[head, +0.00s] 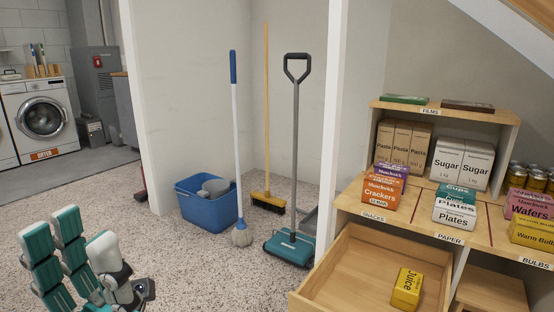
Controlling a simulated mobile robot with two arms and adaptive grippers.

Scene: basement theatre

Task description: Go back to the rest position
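My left gripper (78,243) is at the bottom left corner of the head view. Its teal and white fingers point up and stand apart, with nothing seen between them. It is over the speckled floor, away from the shelf and the cleaning tools. Its lower part is cut off by the picture edge. My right gripper is not in view.
A blue bucket (208,211), a mop (236,150), a broom (267,120) and a teal sweeper (289,248) stand in the alcove. At right, an open wooden drawer (340,255) holds a yellow juice box (407,289) below stocked shelves. Floor at left is clear.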

